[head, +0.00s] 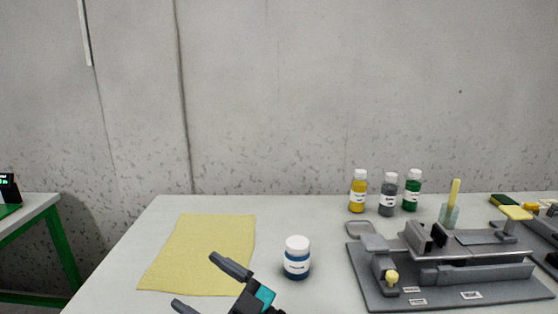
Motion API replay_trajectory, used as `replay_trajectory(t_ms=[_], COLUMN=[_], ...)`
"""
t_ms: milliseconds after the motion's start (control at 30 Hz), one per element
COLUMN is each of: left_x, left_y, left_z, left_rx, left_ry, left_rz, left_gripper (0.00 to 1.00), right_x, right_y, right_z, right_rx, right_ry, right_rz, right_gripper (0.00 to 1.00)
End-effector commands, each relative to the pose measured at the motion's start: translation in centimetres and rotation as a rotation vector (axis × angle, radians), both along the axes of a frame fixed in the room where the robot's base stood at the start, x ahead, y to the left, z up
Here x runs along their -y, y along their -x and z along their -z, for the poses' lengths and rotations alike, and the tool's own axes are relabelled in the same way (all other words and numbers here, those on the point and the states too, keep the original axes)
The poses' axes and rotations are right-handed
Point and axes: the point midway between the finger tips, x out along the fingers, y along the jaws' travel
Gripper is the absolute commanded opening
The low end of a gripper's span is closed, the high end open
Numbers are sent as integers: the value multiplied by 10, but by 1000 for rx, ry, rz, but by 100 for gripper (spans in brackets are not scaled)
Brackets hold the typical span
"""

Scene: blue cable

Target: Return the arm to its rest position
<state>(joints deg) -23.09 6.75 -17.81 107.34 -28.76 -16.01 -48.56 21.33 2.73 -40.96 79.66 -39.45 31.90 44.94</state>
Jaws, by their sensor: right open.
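My right gripper (192,279) is low in the head view, its two dark fingers spread apart and nothing between them. Its fingers point to the left, over the near part of a yellow cloth (205,240). A teal patch shows on its dark body, and the rest of the arm is cut off by the bottom edge. My left gripper is not in view.
A white-capped blue bottle (297,262) stands just right of the gripper. A grey fixture (455,262) fills the table's right side. Yellow, grey and green bottles (387,196) stand behind it.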

Motion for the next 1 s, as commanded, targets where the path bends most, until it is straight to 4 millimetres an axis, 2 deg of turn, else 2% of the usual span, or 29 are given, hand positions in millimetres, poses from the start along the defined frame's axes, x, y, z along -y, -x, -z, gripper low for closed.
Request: replay_trajectory(t_ms=[33,133,267,400,500,600,700,800,1000], left_x=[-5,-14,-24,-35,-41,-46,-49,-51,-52], left_y=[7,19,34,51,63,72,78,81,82], left_z=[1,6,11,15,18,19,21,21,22], left_rx=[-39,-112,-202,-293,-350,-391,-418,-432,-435], left_ry=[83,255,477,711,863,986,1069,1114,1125], left_rz=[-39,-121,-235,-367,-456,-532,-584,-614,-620], left_gripper=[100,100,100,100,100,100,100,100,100], right_x=[21,65,128,195,236,266,286,295,297], right_y=[-2,-7,4,41,78,113,140,155,158], right_z=[12,40,89,144,178,201,214,221,222], right_rx=[-69,-197,-380,-589,-727,-839,-913,-953,-961], right_ry=[-26,-41,2,112,212,305,372,410,418], right_rz=[102,299,532,732,829,885,911,920,922], right_gripper=[93,93,93,93,93,93,93,93,93])
